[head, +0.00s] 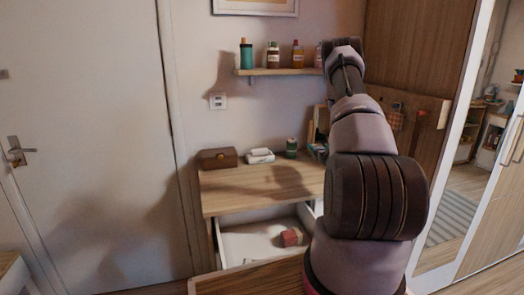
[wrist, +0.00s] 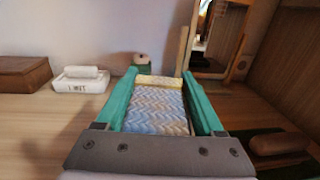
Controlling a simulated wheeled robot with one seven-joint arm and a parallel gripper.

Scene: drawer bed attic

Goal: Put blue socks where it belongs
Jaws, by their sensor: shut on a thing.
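In the wrist view my gripper (wrist: 160,76) has its teal fingers on both sides of a folded knit bundle, the blue socks (wrist: 157,108), with a blue and white zigzag pattern and a pale yellow edge. The fingers are shut on it. It is above the wooden dresser top (wrist: 30,115). In the head view my arm hides most of the gripper and the socks. The dresser's white drawer (head: 238,243) stands open below the top. A red folded item (head: 291,237) lies inside it, toward the right.
A brown box (head: 218,158), a white dish (head: 260,156) and a dark green jar (head: 291,148) stand along the back of the dresser top. A wall shelf (head: 278,72) with bottles hangs above. The drawer's left part is clear.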

